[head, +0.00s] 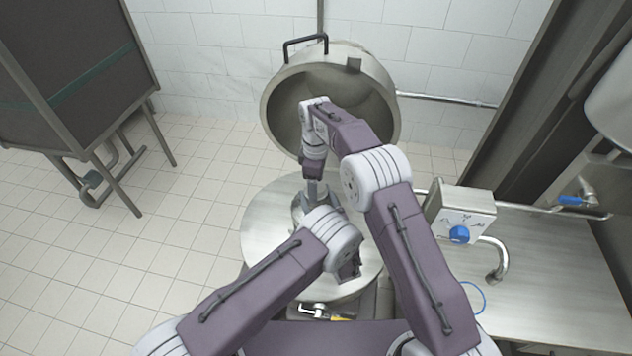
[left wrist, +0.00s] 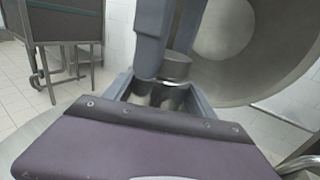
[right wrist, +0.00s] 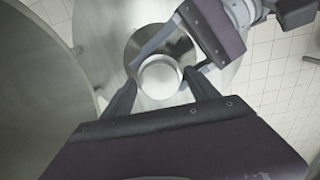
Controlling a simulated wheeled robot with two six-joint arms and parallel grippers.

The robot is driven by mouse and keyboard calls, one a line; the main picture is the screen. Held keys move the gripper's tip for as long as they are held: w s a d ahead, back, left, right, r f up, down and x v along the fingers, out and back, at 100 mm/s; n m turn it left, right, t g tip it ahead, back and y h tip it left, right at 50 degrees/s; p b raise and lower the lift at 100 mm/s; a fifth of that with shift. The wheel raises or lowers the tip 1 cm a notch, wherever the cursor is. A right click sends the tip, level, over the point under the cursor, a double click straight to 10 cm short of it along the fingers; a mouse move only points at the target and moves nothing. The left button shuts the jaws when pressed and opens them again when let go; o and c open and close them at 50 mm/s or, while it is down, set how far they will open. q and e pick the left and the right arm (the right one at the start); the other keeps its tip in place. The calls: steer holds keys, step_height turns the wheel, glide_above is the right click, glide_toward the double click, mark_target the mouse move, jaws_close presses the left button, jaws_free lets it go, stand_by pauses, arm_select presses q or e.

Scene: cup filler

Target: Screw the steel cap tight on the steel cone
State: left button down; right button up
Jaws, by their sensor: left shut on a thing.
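The steel cap (right wrist: 160,77) is a short bright cylinder seen from above in the right wrist view. It also shows in the left wrist view (left wrist: 173,66), on top of the steel cone (right wrist: 134,50). How tightly it is seated cannot be told. My left gripper (left wrist: 160,92) is shut on the cone below the cap. My right gripper (right wrist: 161,80) points down from above, its fingers on either side of the cap, apart and seemingly not clamped. In the head view, my arms hide the cap and most of the cone.
The cone stands on a round steel surface (head: 262,225). Behind it a large steel lid (head: 285,100) is tilted open with a black handle. A control box with a blue knob (head: 459,234) and a tap (head: 496,262) are at the right.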

steer(key=c, duration=1.3)
steer(key=m, duration=0.5)
steer(key=shift+c, duration=0.2)
steer(key=m, duration=0.7)
steer(key=o, duration=1.6)
steer(key=shift+o, duration=0.2)
step_height(320, 180, up, 8)
steer(key=shift+f, duration=0.25)
arm_select(q)
steer(key=shift+c, duration=1.2)
jaws_free()
